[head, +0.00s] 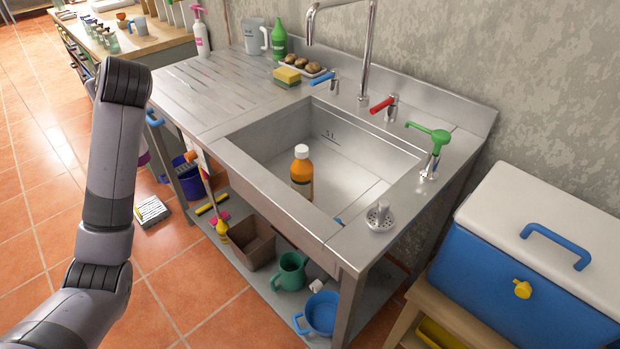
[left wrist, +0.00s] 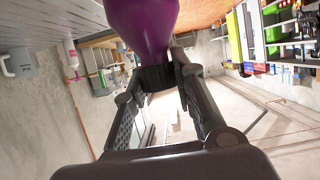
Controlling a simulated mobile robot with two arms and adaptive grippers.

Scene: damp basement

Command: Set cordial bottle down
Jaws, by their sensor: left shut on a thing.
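My left gripper (left wrist: 158,76) is shut on a purple, smooth, rounded object, which I take to be the cordial bottle (left wrist: 143,22). Its upper part runs out of the left wrist view. In the head view my left arm hides the gripper, and only a small purple patch (head: 143,157) shows beside the arm, left of the sink unit's front edge. The steel sink unit (head: 190,85) has a ribbed drainboard on its left and a basin on its right. My right gripper is in neither view.
An orange bottle with a white cap (head: 301,172) stands in the basin. A sponge (head: 287,77), a tray of brown round items (head: 304,66), a green bottle (head: 279,40) and a grey jug (head: 255,36) line the back. Most of the drainboard is bare. A blue cooler (head: 530,265) stands right.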

